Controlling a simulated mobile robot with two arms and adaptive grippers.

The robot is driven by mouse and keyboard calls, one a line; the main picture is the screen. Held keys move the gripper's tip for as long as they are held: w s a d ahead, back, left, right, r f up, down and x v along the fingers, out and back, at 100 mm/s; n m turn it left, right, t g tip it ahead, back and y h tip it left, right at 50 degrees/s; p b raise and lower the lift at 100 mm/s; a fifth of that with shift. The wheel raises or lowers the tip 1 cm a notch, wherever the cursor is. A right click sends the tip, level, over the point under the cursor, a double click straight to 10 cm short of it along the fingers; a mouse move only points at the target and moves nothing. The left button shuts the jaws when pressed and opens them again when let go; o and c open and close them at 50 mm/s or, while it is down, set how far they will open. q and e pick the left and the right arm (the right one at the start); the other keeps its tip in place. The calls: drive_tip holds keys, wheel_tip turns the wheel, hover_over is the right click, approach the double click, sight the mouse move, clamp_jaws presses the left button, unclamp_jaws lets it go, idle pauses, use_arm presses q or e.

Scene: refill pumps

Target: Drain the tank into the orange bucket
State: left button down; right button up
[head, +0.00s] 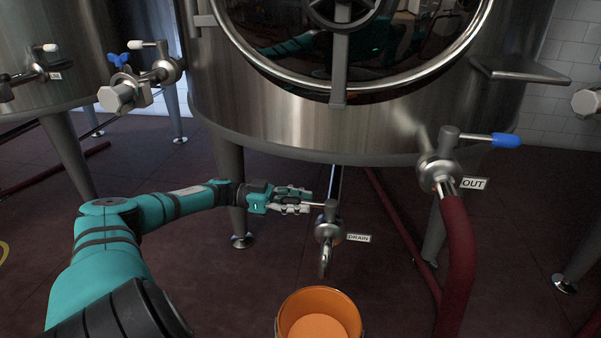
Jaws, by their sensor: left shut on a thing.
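The steel tank (300,118) stands in the middle of the head view on legs. Its drain valve (329,232), beside a DRAIN label (358,238), hangs below the tank with its spout pointing down. My left gripper (309,201) is shut on the drain valve handle (319,204), which lies sideways to the left of the valve. The orange bucket (290,312) stands on the floor below the spout, cut off by the bottom edge. Its inside looks plain orange; I cannot tell whether it holds liquid. My right gripper is not in view.
An outlet valve with a blue handle (506,141), labelled OUT (473,184), is at the right. A thick red hose (459,255) runs down from it. Another tank (70,50) stands at the left.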

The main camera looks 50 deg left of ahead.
use_arm(q)
drive_tip(key=shift+w+a+r, duration=0.1)
drive_tip(key=shift+a, duration=0.15)
drive_tip(key=c, duration=1.2)
unclamp_jaws()
drive_tip(key=shift+o, duration=0.4)
drive_tip(key=shift+d, duration=0.1)
drive_tip(key=v, duration=1.2)
